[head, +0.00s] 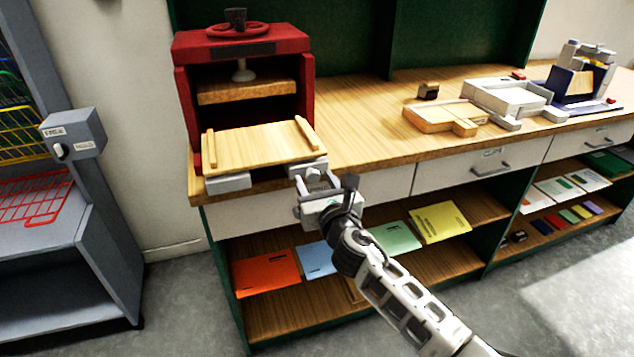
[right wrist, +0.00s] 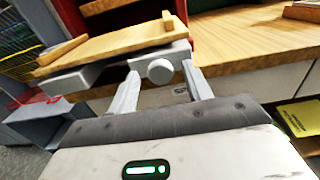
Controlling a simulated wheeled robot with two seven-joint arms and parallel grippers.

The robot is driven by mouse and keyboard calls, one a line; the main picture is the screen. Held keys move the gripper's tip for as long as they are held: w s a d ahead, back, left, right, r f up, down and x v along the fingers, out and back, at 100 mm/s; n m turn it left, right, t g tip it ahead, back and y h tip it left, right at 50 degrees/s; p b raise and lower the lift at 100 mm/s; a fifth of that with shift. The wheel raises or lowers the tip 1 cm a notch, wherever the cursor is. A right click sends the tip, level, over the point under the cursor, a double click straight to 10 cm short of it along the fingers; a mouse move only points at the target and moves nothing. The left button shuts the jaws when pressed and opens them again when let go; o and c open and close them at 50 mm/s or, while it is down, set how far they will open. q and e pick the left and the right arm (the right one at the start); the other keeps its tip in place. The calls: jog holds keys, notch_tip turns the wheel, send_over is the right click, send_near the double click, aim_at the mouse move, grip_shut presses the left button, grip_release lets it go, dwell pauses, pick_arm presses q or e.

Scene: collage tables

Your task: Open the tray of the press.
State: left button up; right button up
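The red press (head: 243,44) stands at the left end of the wooden counter. Its pale wooden tray (head: 258,147) has a raised strip along each side and sticks out at the front of the press. Grey blocks sit under its front edge. The tray also shows in the right wrist view (right wrist: 110,45). My right gripper (head: 314,182) is at the tray's front right corner. In the right wrist view its fingers are apart, with a round grey knob (right wrist: 160,71) on the front of a grey block between them. I cannot tell if either finger touches it. My left gripper is not in view.
A grey control box (head: 73,133) and rack stand at the left. A wooden frame (head: 440,115), a white tray (head: 507,97) and a blue device (head: 577,82) are further right on the counter. Shelves with coloured folders (head: 440,222) are below. Counter between press and frame is clear.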

jog(key=shift+s, duration=0.1)
jog(key=v, duration=1.5)
jog(key=shift+s+p, duration=0.35)
jog(key=shift+s, duration=0.05)
jog(key=shift+d, duration=0.1)
jog(key=s+d+f+n+g, duration=0.2)
jog(key=s+f+n, duration=0.4)
jog(key=n, duration=0.6)
jog(key=s+d+f+n+g+h, duration=0.1)
jog(key=s+f+n, duration=0.5)
jog(key=n, duration=0.6)
jog(key=s+d+f+n+g, duration=0.3)
jog(key=s+f+n, duration=0.3)
jog(key=n, duration=0.5)
jog(key=shift+d+f+n+g+h, duration=0.3)
jog(key=shift+f+n+g, duration=0.1)
jog(key=shift+f+g, duration=0.25)
